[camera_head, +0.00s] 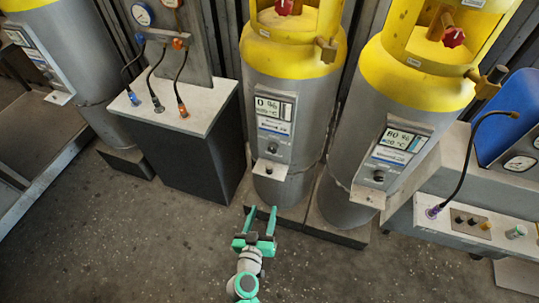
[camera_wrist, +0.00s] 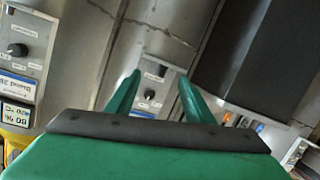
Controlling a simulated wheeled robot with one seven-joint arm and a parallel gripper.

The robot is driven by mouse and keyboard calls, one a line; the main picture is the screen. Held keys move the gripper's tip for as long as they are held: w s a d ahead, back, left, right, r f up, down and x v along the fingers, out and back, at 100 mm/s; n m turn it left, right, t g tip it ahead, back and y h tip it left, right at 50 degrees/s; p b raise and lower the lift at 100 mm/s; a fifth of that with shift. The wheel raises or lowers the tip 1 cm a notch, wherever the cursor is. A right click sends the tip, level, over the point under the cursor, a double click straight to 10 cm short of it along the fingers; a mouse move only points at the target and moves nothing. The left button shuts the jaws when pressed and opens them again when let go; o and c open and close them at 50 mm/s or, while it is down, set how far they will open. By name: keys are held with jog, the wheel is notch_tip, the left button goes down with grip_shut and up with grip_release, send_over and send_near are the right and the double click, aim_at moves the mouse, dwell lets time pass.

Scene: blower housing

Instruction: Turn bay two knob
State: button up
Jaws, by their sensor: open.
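Grey panels with displays and dark knobs are on the fronts of yellow-topped grey cylinders. The middle cylinder's panel (camera_head: 274,125) reads 0 % and has a knob (camera_head: 272,149). The right cylinder's panel (camera_head: 393,150) reads 80 % and has a knob (camera_head: 379,176). I cannot read which one is bay two. My gripper (camera_head: 262,211) is open and empty, below and in front of the middle cylinder. In the wrist view, a small panel with a dark knob (camera_wrist: 150,94) shows between the fingertips, apart from them. The 80 % panel's knob (camera_wrist: 17,50) is at the left.
A dark cabinet (camera_head: 198,150) with a pale top and hoses stands left of the middle cylinder. A bench (camera_head: 460,215) with small knobs and a hose is at the right. Another cylinder (camera_head: 80,70) stands at the left. The floor (camera_head: 150,240) in front is clear.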

aim_at(271, 150)
jog(key=w+a+r+m+t+h, duration=0.2)
jog(key=w+r+m+h, duration=0.15)
jog(key=w+r, duration=0.55)
jog(key=shift+n, duration=0.35)
jog(key=x, duration=0.7)
jog(key=f+x, duration=0.1)
jog(key=x, duration=0.2)
jog(key=shift+w+f, duration=0.1)
jog(key=shift+w, duration=0.5)
